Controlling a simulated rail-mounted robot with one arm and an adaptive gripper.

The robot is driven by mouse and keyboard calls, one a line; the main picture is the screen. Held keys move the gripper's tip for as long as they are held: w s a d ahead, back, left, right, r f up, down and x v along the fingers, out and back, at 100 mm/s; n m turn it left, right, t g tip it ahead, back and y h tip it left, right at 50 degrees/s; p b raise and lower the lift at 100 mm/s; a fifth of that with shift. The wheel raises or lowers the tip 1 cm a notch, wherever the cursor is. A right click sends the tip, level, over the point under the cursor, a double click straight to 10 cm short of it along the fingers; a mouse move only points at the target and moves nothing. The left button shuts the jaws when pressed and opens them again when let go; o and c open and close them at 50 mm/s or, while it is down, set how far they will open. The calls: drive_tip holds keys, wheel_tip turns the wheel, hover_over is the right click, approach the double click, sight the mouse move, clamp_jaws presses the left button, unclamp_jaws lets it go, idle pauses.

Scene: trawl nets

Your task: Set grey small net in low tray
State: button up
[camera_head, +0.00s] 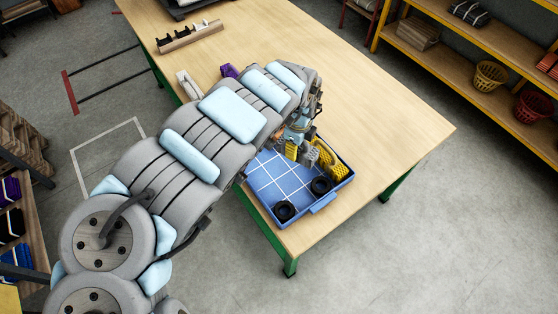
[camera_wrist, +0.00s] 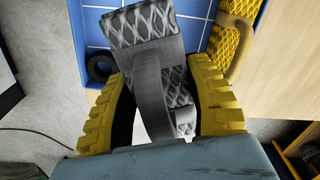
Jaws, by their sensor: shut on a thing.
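The grey small net (camera_wrist: 145,30) is a grey bundle with a diamond mesh pattern and a plain grey band around it. My gripper (camera_wrist: 163,95) is shut on it, with a yellow ribbed finger on each side in the wrist view. The low tray (camera_head: 268,199) is blue with white grid lines on its floor and stands at the table's near edge. My gripper (camera_head: 298,149) and the grey net (camera_head: 308,157) are over the tray's far part in the head view. Whether the net touches the tray floor cannot be told.
Inside the tray are two black rings (camera_head: 284,210) and a yellow mesh net (camera_head: 330,160) along its right side. A purple item (camera_head: 229,71) and a wooden rack (camera_head: 190,37) lie farther back on the table (camera_head: 385,110). The table's right part is clear.

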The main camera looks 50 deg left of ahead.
drive_tip(key=s+a+f+m+b, duration=0.2)
drive_tip(key=s+a+m+b, duration=0.2)
drive_tip(key=s+a, duration=0.4)
drive_tip(key=w+d+f+b, duration=0.1)
drive_tip(key=w+f+b, duration=0.2)
drive_tip(key=w, duration=0.1)
drive_tip(key=w+d+f+b, duration=0.2)
drive_tip(key=w+f+b, duration=0.1)
drive_tip(key=w+b, duration=0.1)
drive_tip(key=w+d+f+b, duration=0.2)
drive_tip(key=w+f+b, duration=0.2)
drive_tip(key=w, duration=0.1)
drive_tip(key=shift+w+d, duration=0.1)
drive_tip(key=shift+d, duration=0.05)
drive_tip(key=shift+f+b, duration=0.6)
drive_tip(key=shift+f, duration=0.95)
drive_tip(key=shift+r, duration=0.1)
